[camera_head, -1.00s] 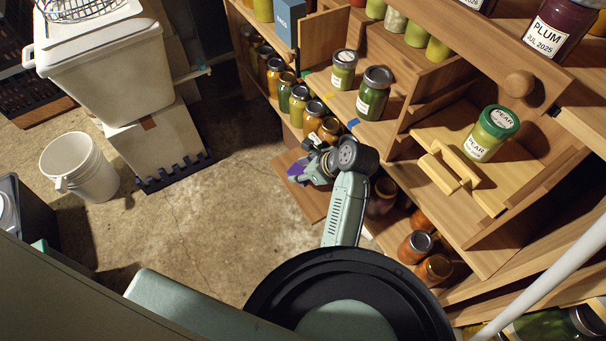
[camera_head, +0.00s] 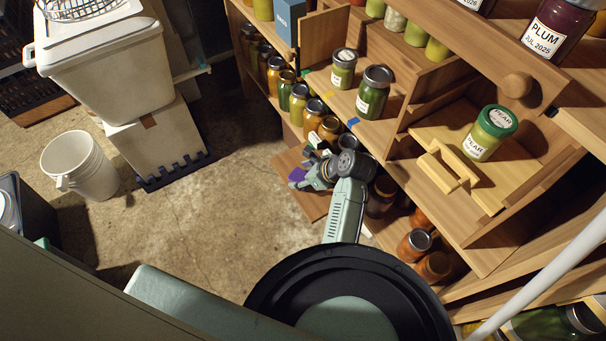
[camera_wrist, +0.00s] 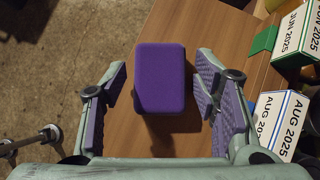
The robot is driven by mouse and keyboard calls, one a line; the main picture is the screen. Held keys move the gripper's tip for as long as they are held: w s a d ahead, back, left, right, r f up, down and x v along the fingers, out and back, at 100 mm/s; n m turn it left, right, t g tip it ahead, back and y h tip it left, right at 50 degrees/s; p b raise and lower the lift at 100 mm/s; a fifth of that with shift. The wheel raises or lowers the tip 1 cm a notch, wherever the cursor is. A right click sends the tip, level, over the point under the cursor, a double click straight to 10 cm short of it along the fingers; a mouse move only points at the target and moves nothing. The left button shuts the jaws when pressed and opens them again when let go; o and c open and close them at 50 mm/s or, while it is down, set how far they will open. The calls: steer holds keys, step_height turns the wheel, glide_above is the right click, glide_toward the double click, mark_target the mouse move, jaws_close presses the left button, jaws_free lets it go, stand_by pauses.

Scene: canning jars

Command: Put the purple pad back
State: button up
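The purple pad (camera_wrist: 160,75) is a rounded block lying on a wooden board (camera_wrist: 165,25) in the wrist view. My gripper (camera_wrist: 162,88) is open, with one finger to the left of the pad and one to the right. Gaps show between the pad and both fingers, and the fingers have purple inner faces of their own. In the head view, my gripper (camera_head: 312,174) is low at the shelf's left front, over the board (camera_head: 312,205). A small purple patch shows there; I cannot tell whether it is pad or finger.
Labelled items marked AUG 2025 (camera_wrist: 282,122) and JUN 2025 (camera_wrist: 298,38) stand close to the right of my gripper. Several jars line the shelf, including a green one (camera_head: 374,95). Open concrete floor (camera_head: 200,225) lies left of the board; a white bucket (camera_head: 82,168) stands farther left.

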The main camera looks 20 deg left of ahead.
steer(key=shift+o, duration=0.3)
steer(key=shift+r, duration=0.2)
steer(key=v, duration=1.2)
steer(key=shift+b, duration=0.35)
